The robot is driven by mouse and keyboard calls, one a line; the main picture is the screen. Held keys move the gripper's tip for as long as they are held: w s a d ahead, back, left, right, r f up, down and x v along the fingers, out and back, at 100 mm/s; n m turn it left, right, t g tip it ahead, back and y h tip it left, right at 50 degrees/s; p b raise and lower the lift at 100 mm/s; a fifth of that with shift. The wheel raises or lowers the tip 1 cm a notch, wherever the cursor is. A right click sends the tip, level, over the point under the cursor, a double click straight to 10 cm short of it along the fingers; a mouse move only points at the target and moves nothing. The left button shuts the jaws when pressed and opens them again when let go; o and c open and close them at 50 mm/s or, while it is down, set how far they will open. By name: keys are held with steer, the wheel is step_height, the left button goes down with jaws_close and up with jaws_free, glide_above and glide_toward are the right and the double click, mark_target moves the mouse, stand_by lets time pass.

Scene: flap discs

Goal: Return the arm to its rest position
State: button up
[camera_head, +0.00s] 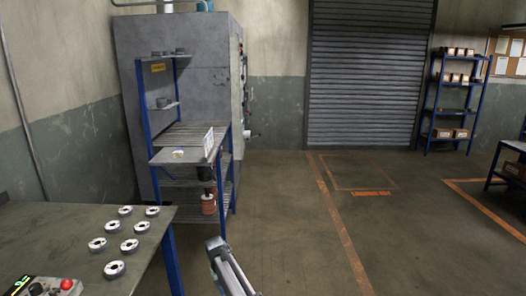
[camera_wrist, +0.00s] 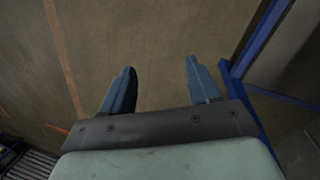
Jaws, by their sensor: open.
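My gripper (camera_wrist: 158,78) is open in the wrist view. Its two fingers stand wide apart with nothing between them, and bare concrete floor shows beyond. In the head view part of my arm (camera_head: 228,268) rises from the bottom edge, right of the table with the discs. The fingertips cannot be made out there. Several flap discs (camera_head: 114,269) lie flat in two rows on the grey table (camera_head: 60,228) at the lower left, apart from my arm.
A blue-framed rack (camera_head: 180,155) stands before a grey cabinet (camera_head: 185,35). A control box with a red button (camera_head: 66,284) sits at the table's front left. A blue post (camera_wrist: 262,40) is close right of my fingers. Open floor (camera_head: 290,230) lies to the right.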

steer(key=s+d+f+m+g, duration=0.2)
steer(key=s+d+f+g, duration=0.1)
steer(key=s+d+f, duration=1.8)
steer(key=s+d+f+g, duration=0.1)
steer(key=s+d, duration=0.2)
steer(key=s, duration=0.7)
steer(key=s+d+f+m+g+y, duration=0.1)
steer(key=s+d, duration=0.2)
steer(key=s, duration=0.8)
steer(key=s+d+f+m+g+y, duration=0.1)
steer(key=s+d, duration=0.2)
steer(key=s, duration=0.8)
steer(key=shift+d+f+g, duration=0.15)
steer(key=shift+f+g, duration=0.15)
steer(key=shift+g, duration=0.1)
